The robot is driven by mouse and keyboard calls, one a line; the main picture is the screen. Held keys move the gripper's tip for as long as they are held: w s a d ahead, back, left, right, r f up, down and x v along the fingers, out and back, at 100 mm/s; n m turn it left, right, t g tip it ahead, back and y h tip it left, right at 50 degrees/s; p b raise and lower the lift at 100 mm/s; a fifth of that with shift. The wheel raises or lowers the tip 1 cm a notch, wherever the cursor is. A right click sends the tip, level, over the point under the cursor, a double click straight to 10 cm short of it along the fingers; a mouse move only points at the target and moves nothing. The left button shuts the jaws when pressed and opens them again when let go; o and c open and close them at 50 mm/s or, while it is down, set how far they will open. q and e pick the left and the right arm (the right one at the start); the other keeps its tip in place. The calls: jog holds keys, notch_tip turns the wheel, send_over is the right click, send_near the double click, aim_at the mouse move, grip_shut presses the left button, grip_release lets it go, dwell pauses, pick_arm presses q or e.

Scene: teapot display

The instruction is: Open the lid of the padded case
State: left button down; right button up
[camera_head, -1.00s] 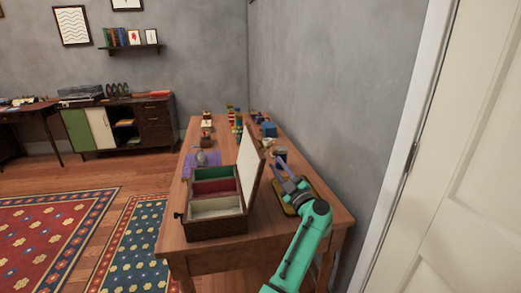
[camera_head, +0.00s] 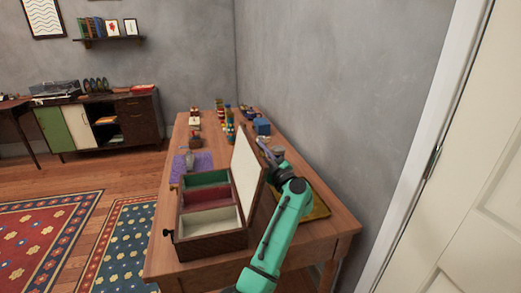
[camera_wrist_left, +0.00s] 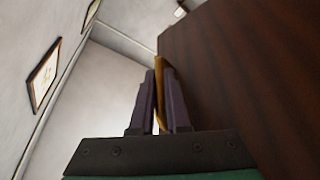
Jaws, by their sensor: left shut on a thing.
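The padded case (camera_head: 212,240) stands on the wooden table with its lid (camera_head: 244,178) raised, leaning slightly right. Inside are green, red and cream padded compartments. My left gripper (camera_head: 264,146) is behind the lid's upper right side. In the left wrist view its fingers (camera_wrist_left: 158,98) are shut on a thin brass-coloured piece (camera_wrist_left: 160,85). This piece sits beside a dark brown wooden panel (camera_wrist_left: 245,75), which looks like the lid's outer face. I cannot tell exactly how the piece joins the lid. My right gripper is not in view.
A yellowish tray (camera_head: 318,208) lies right of the case, partly behind my arm. A purple cloth (camera_head: 203,162) and several small toys and boxes stand farther back on the table (camera_head: 315,240). A grey wall borders the table's right side.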

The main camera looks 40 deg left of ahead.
aim_at(251, 146)
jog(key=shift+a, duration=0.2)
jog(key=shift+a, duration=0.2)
pick_arm(q)
jog(key=shift+r, duration=0.15)
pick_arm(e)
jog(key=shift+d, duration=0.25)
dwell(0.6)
pick_arm(q)
jog(key=s+r+n+p, duration=0.1)
jog(key=p, duration=0.1)
jog(key=s+a+n+g+p, duration=0.1)
jog(key=p, duration=0.2)
jog(key=shift+s+a+r, duration=0.15)
jog(key=shift+a+r, duration=0.15)
jog(key=shift+r, duration=0.1)
jog(key=shift+s+a+f+n+h, duration=0.1)
jog(key=shift+s+f+n+h, duration=0.05)
jog(key=shift+n+h, duration=0.2)
jog(key=shift+f, duration=0.1)
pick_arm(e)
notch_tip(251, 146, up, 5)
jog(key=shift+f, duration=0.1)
